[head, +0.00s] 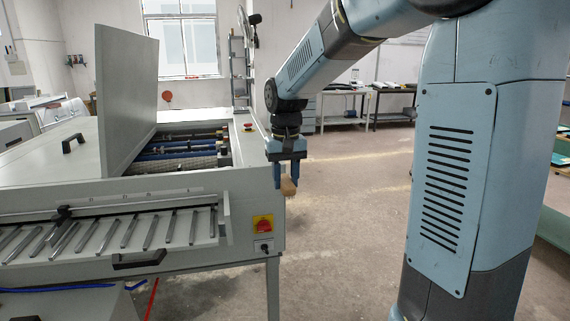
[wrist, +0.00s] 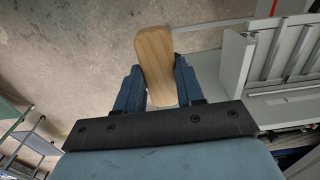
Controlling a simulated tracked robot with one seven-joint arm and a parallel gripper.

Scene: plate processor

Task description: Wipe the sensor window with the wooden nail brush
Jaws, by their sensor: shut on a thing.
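My gripper (head: 287,172) is shut on the wooden nail brush (head: 288,187), which hangs below the fingers in the head view with its bristles down. In the wrist view the brush's pale wooden back (wrist: 157,66) shows between the two blue fingers of my gripper (wrist: 157,85). The gripper and brush are in the air beside the right end of the grey plate processor (head: 180,185). I cannot make out a sensor window in either view.
The processor's lid (head: 131,95) stands open over several rollers (head: 185,148). A slatted feed tray (head: 110,232) juts from its front, above a black handle (head: 139,260). A yellow-and-red switch (head: 263,224) is on its end. Bare concrete floor (head: 345,230) lies to the right.

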